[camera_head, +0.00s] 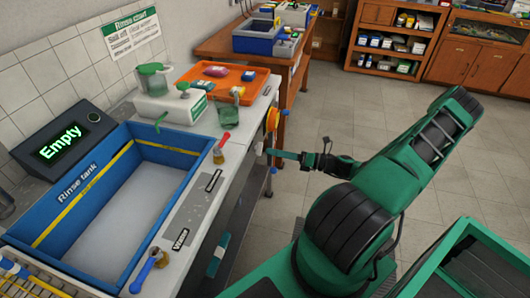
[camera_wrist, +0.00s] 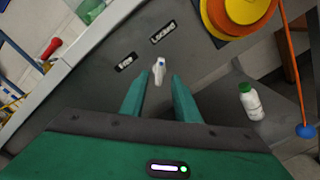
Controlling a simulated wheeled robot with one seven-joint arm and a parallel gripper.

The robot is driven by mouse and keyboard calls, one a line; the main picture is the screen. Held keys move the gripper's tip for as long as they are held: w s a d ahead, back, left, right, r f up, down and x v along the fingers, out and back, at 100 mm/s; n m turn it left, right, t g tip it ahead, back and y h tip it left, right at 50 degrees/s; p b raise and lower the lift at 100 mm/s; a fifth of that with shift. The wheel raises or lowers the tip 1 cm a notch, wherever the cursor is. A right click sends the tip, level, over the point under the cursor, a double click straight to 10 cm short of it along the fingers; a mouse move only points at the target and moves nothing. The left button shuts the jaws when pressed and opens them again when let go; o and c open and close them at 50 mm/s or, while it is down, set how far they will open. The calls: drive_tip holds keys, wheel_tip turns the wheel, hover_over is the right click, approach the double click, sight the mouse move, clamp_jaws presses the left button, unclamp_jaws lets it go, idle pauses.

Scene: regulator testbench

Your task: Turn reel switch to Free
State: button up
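The reel switch (camera_wrist: 159,70), a small white lever, sits on a dark panel in the wrist view. A "Locked" label (camera_wrist: 163,33) is above it and a "Free" label (camera_wrist: 125,62) is to its left. Its upper end points roughly toward "Locked". My gripper (camera_wrist: 161,77) is open, with one teal finger on each side of the lever and a visible gap to both. How deep the fingers reach around it is unclear. In the head view my gripper (camera_head: 282,154) is at the bench's right side; the switch cannot be made out there.
The yellow-orange reel (camera_wrist: 240,12) is right above the switch, with an orange hose (camera_wrist: 289,60) hanging from it. A white bottle (camera_wrist: 250,104) with a green cap is to the right. The blue rinse tank (camera_head: 190,166) and an "Empty" display (camera_head: 62,140) are on the bench.

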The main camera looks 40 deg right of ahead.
sight(259, 149)
drive_tip(key=shift+x, duration=1.6)
clamp_jaws()
drive_tip(key=shift+a, duration=0.1)
drive_tip(key=shift+n, duration=0.3)
drive_tip(key=n, duration=1.7)
drive_tip(key=shift+f, duration=0.15)
drive_tip(key=shift+n, duration=0.3)
